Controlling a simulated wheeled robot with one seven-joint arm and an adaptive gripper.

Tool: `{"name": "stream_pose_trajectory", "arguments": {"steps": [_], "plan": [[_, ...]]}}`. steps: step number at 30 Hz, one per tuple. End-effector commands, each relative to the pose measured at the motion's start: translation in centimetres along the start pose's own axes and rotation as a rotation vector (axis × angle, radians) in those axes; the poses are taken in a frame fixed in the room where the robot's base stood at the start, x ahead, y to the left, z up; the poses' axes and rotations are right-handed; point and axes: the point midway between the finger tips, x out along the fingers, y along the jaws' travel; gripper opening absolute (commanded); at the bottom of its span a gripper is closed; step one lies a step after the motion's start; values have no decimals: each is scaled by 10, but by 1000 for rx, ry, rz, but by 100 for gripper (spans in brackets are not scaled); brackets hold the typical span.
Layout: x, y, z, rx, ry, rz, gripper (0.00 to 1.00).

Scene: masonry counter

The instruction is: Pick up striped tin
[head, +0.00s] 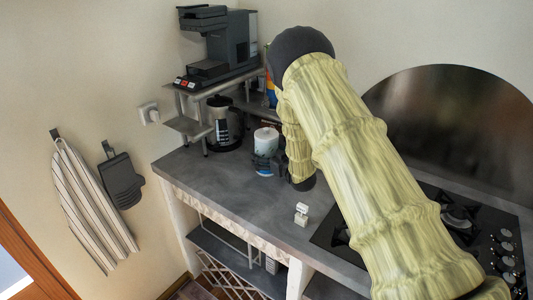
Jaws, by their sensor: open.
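A pale tin (266,138) with blue and white bands stands upright on the grey counter, near the back; I take it to be the striped tin.
Small white blocks (301,214) lie near the counter's front edge. A gas hob (455,215) is at right. The counter's (215,182) front left is clear.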

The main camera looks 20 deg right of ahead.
Motion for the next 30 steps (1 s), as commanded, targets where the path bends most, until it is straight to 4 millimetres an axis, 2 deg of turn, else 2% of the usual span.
{"name": "stream_pose_trajectory", "arguments": {"steps": [10, 18, 30], "plan": [[5, 0, 1, 0, -1, 0, 98], [5, 0, 1, 0, -1, 0, 49], [4, 0, -6, -1, 1, 1, 49]]}}
